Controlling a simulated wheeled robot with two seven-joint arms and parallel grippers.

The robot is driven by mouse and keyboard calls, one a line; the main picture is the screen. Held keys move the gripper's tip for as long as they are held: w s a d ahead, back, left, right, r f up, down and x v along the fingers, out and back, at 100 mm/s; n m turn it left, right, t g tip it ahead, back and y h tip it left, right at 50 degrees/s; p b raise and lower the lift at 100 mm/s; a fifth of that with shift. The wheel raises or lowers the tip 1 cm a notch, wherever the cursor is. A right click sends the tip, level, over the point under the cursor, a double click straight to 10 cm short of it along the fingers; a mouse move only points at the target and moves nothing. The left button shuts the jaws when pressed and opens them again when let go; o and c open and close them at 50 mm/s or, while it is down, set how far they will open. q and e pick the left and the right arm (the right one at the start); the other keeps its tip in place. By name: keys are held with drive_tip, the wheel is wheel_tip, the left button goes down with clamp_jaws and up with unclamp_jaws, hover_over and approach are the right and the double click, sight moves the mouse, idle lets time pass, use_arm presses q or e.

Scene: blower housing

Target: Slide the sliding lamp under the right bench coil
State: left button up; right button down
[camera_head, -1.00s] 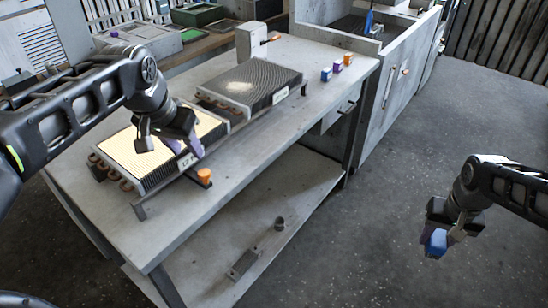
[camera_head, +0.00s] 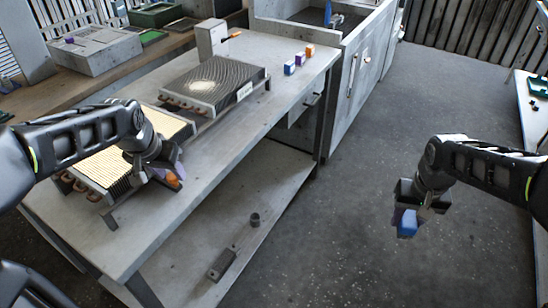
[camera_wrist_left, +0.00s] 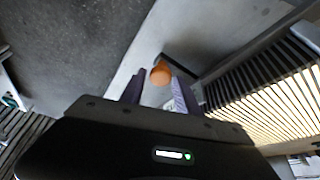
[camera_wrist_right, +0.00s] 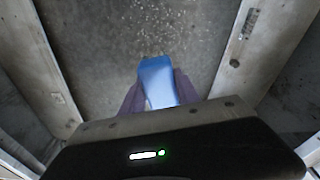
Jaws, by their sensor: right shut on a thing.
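The left bench coil (camera_head: 108,162) glows bright yellow across its fins. The right bench coil (camera_head: 238,78) is grey with a smaller pale patch. An orange knob (camera_head: 173,181), apparently the sliding lamp's handle, stands at the front edge of the left coil; the lamp body is hidden. My left gripper (camera_head: 167,172) is at the knob. In the left wrist view the orange knob (camera_wrist_left: 161,73) sits between the open fingers, with gaps beside it. My right gripper (camera_head: 407,212) is shut on a blue block (camera_wrist_right: 157,82), held over the floor.
Both coils stand on a grey workbench (camera_head: 215,140). Small blue, purple and orange blocks (camera_head: 299,59) stand near its far right corner. A grey upright box (camera_head: 211,39) stands behind the right coil. The lower shelf (camera_head: 190,262) holds a few small parts. The floor on the right is clear.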

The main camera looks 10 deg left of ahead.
use_arm(q)
drive_tip(key=shift+w+f, duration=0.1)
drive_tip(key=shift+f, duration=0.25)
drive_tip(key=shift+c, duration=0.4)
clamp_jaws()
idle(0.9)
